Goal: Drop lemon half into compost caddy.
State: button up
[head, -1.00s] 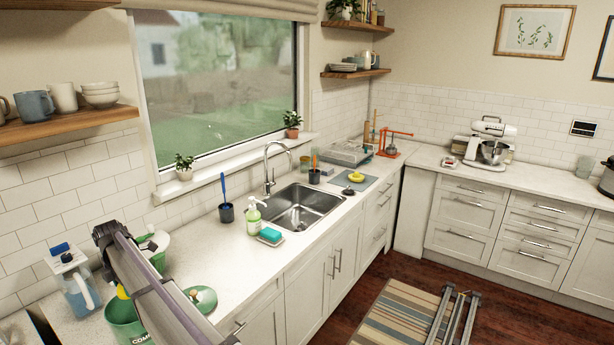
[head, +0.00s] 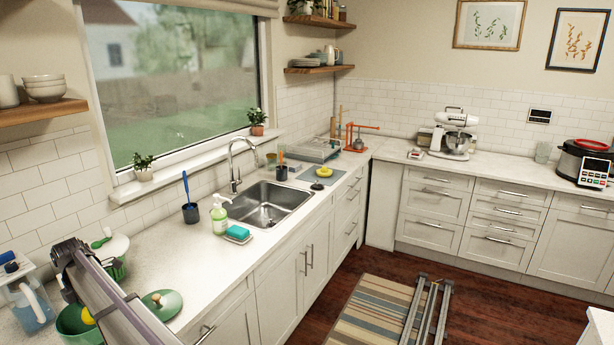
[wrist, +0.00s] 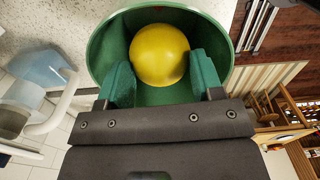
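The compost caddy (head: 72,333) is a green open-topped bin on the counter at the lower left of the head view, partly hidden by my arm. Its green rim (wrist: 98,38) and inside fill the top of the wrist view. The yellow rounded lemon half (wrist: 160,54) lies between my gripper's (wrist: 162,62) two green fingertips, which appear to touch both its sides. The lemon half (head: 87,315) and fingertips are over the caddy's mouth, within its rim as seen from the wrist. The caddy's bottom is hidden by the lemon half.
A green lid (head: 160,303) lies on the counter right of the caddy. A clear-blue jug (head: 34,305) stands to its left. A green container with a white top (head: 112,248) stands behind. A soap bottle (head: 219,218) and the sink (head: 265,204) lie farther right.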

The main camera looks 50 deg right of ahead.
jog(key=o, duration=0.4)
jog(key=shift+o, duration=0.2)
jog(key=shift+r, duration=0.1)
notch_tip(320, 180, up, 11)
jog(key=p, duration=1)
jog(key=shift+f+p, duration=0.2)
jog(key=shift+p, duration=0.2)
jog(key=s+f+m+b, duration=0.4)
jog(key=s+m, duration=0.2)
jog(key=s, duration=0.6)
jog(key=s+f+m+b, duration=0.5)
jog(key=s+m, duration=0.2)
jog(key=s, duration=0.5)
jog(key=s+f+m+b, duration=0.5)
jog(key=s+m, duration=0.2)
jog(key=s, duration=0.5)
jog(key=shift+s+f, duration=0.2)
jog(key=shift+s, duration=0.05)
